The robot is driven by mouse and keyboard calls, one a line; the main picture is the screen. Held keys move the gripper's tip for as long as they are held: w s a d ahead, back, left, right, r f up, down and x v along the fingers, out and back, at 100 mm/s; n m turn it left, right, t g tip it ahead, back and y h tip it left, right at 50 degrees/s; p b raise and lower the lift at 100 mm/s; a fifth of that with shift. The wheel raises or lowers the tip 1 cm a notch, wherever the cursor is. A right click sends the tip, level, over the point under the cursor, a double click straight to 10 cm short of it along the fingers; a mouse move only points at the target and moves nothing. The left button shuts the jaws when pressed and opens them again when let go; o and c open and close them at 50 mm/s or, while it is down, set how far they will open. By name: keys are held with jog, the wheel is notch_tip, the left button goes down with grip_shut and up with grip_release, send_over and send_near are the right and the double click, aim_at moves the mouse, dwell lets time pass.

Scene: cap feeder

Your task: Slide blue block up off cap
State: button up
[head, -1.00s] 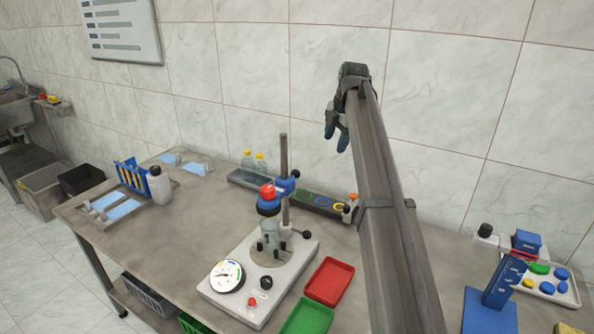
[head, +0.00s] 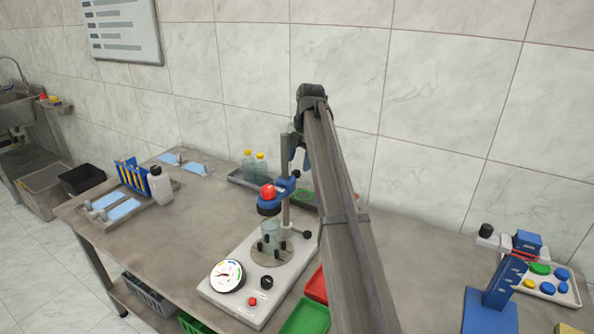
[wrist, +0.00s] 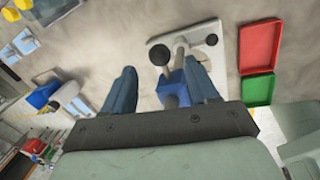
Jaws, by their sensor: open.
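The blue block (head: 285,187) sits on the upright grey post of the capping device. A red ball (head: 268,191) tops the blue head beside it, above a clear jar (head: 271,236) in the holder. I cannot make out a cap. My gripper (head: 299,152) is above and just right of the block in the head view, partly hidden by my arm. In the wrist view my gripper (wrist: 160,67) is open and empty, with its fingers spread. The blue block (wrist: 172,88) shows between and beyond them, nearer the right finger; contact cannot be told.
The device's pale base (head: 235,302) carries a dial (head: 227,276) and knobs. The red tray (head: 316,285) and green tray (head: 303,318) lie right of it. Bottles (head: 255,167) stand behind in a dark tray. The table left of the device is mostly clear.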

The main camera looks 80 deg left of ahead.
jog(key=shift+s+a+f, duration=0.1)
jog(key=shift+a+f, duration=0.1)
jog(key=shift+f, duration=0.95)
jog(key=shift+s+a+f, duration=0.1)
jog(key=shift+a+f, duration=0.05)
jog(key=shift+f, duration=1)
grip_shut()
